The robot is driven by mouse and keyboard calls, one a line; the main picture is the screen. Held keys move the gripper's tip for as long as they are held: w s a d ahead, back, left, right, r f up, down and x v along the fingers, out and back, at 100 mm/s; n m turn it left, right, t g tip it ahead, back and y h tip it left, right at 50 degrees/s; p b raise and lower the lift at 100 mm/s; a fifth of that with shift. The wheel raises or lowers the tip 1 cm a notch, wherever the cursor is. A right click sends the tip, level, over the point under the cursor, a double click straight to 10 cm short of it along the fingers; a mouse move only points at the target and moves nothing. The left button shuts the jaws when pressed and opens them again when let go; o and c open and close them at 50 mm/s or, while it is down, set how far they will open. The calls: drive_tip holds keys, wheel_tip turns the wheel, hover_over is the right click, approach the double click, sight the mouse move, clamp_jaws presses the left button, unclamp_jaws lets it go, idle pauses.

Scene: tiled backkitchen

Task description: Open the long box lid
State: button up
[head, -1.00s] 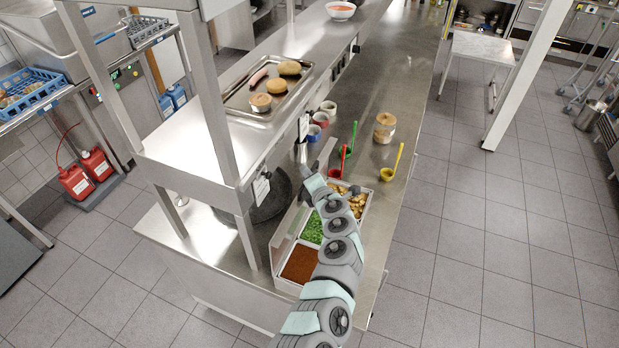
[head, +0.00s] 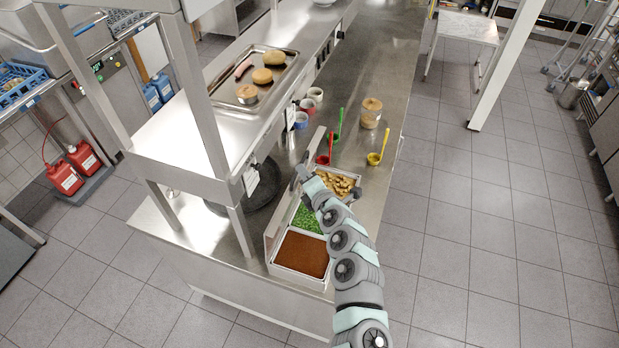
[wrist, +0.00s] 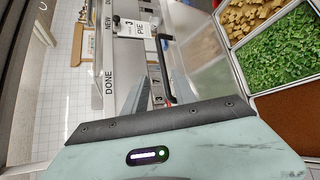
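The long box (head: 300,281) stands on the steel counter with its compartments uncovered. They hold brown powder (head: 303,254), green herbs (head: 308,218) and yellowish chunks (head: 336,183). Its lid (head: 284,213) stands raised along the left long side; in the wrist view it seems to be the pale translucent panel (wrist: 203,62) beside the compartments. My gripper (head: 298,177) is at the left side of the box, by the lid, near the chunk compartment.
A steel shelf (head: 165,140) with a post overhangs the counter at left. A tray (head: 265,78) of food lies on it. Red (head: 325,158), green (head: 337,137) and yellow (head: 375,158) ladles and a jar (head: 371,113) stand beyond the box. The right counter strip is mostly clear.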

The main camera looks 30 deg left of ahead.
drive_tip(key=shift+v, duration=1.6)
drive_tip(key=shift+s, duration=0.1)
